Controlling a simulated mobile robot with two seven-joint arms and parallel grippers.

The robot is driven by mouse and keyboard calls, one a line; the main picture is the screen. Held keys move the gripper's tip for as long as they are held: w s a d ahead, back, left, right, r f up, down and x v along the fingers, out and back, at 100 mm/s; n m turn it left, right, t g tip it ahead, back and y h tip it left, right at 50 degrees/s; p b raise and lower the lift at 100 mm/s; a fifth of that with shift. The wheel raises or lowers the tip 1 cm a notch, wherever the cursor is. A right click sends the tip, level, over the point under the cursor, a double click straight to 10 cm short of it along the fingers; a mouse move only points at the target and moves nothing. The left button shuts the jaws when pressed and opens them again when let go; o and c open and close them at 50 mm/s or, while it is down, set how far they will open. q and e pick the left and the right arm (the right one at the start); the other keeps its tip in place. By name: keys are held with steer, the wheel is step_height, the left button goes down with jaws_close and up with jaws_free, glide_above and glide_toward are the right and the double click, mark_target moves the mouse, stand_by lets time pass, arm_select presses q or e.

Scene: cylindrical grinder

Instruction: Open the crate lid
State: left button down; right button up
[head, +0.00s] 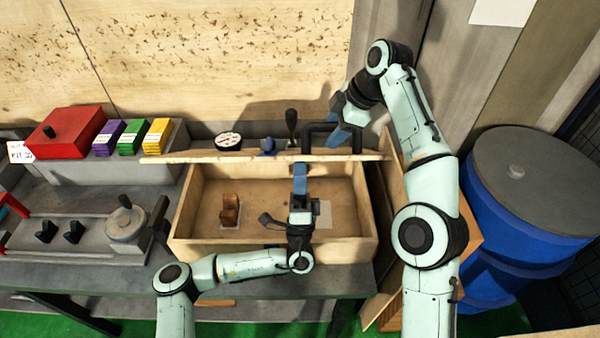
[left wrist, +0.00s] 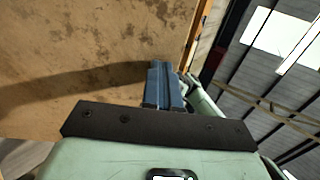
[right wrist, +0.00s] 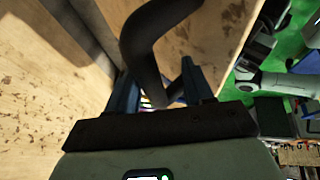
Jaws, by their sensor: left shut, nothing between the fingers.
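The wooden crate (head: 190,205) stands on the bench with its inside in view. Its lid (head: 230,157) is raised at the back and shows almost edge-on. The black lid handle (head: 322,126) is on the lid's far side; it also shows in the right wrist view (right wrist: 142,45). My right gripper (head: 342,130) is at the handle, its fingers apart with the black bar between them. My left gripper (head: 300,168) is shut and empty above the crate, its tips close to the lid's near face (left wrist: 70,50). I cannot tell if they touch it.
A brown part (head: 230,208) and a white sheet (head: 322,214) lie in the crate. A red box (head: 68,135) and small coloured boxes (head: 132,138) stand at the left. A blue barrel (head: 530,200) stands at the right. A wooden wall rises behind.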

steer(key=shift+r, duration=0.25)
